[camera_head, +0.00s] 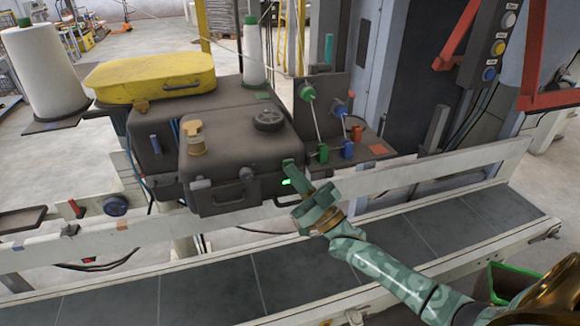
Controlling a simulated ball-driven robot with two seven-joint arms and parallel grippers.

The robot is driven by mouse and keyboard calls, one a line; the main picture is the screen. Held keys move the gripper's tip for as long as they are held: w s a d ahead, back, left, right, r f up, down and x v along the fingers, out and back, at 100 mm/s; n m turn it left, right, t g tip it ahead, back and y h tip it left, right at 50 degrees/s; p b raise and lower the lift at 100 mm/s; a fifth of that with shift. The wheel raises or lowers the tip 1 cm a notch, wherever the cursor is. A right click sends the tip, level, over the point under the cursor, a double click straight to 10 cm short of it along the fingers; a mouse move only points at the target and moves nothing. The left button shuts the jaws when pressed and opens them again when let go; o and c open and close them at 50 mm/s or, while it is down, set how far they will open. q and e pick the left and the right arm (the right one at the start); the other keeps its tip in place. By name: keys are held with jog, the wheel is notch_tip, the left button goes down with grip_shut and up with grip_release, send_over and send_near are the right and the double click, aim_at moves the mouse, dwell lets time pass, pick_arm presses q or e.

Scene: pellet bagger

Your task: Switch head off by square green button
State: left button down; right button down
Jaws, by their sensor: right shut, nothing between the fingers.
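The dark grey sewing head (235,140) stands behind the conveyor, with a yellow cover (150,77) on top at its left. A small bright green spot, which looks like the lit green button (286,182), shows at the lower right of its front face. My right gripper (290,168) reaches up from the lower right. It is shut and empty, and its fingertips appear right beside the green spot, partly covering that area. I cannot tell whether they touch it. My left gripper is not in view.
Green and blue thread guides (321,153) stand right of the head. A thread cone (43,72) stands at left. A button panel (496,47) with a red bracket hangs upper right.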

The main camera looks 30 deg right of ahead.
jog(key=shift+s+a+p, duration=0.2)
jog(key=shift+s+p, duration=0.35)
jog(key=shift+s, duration=0.35)
jog(key=s+p, duration=0.1)
jog(key=s, duration=0.2)
jog(key=s+a+p, duration=0.1)
jog(key=s, duration=0.1)
jog(key=shift+s+a+p, duration=0.2)
jog(key=shift+s+p, duration=0.2)
jog(key=shift+f, duration=0.1)
